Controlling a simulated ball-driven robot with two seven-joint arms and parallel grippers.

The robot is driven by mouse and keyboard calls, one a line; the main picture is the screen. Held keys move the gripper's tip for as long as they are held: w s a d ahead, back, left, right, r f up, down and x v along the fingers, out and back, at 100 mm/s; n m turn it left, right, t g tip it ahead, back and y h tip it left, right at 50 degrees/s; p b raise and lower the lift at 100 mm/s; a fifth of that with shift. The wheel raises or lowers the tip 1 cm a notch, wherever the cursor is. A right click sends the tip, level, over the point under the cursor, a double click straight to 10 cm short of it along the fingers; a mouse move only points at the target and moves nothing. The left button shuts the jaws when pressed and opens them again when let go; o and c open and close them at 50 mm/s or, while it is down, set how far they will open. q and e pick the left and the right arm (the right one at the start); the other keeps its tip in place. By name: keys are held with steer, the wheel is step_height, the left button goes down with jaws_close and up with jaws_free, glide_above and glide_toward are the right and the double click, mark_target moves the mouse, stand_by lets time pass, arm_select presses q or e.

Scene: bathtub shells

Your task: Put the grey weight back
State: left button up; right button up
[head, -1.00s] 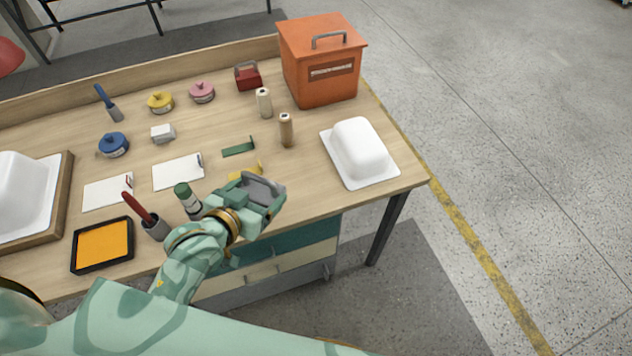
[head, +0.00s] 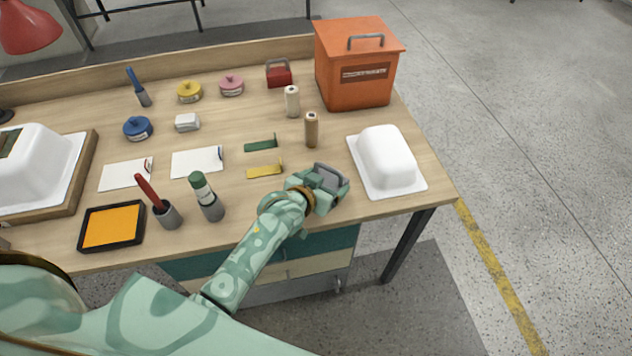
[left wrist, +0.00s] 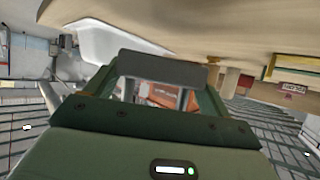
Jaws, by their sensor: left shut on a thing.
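The grey weight (head: 331,174) is in my left gripper (head: 325,186), over the front right part of the bench in the head view. It is partly hidden by the fingers. In the left wrist view a grey bar (left wrist: 162,68), which looks like part of the weight, lies between the fingers of the left gripper (left wrist: 158,85). I cannot tell whether the weight touches the bench top. A similar red weight (head: 279,74) with a handle stands at the back of the bench. My right gripper is not in view.
A white tub shell (head: 387,158) is just right of the gripper. Green (head: 261,145) and yellow (head: 264,171) brackets lie left of it, and a brown cylinder (head: 311,129) stands behind. An orange box (head: 354,78) stands at the back right. The bench's front edge is close.

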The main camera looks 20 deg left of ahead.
arm_select(q)
steer(key=shift+w+d+f, duration=0.1)
steer(key=shift+w, duration=0.15)
steer(key=f+b, duration=0.1)
steer(key=f, duration=0.1)
steer(key=f+b, duration=0.1)
steer(key=shift+w+d+f, duration=0.1)
steer(key=shift+w+f, duration=0.1)
steer(key=shift+f, duration=0.15)
steer(key=shift+r, duration=0.1)
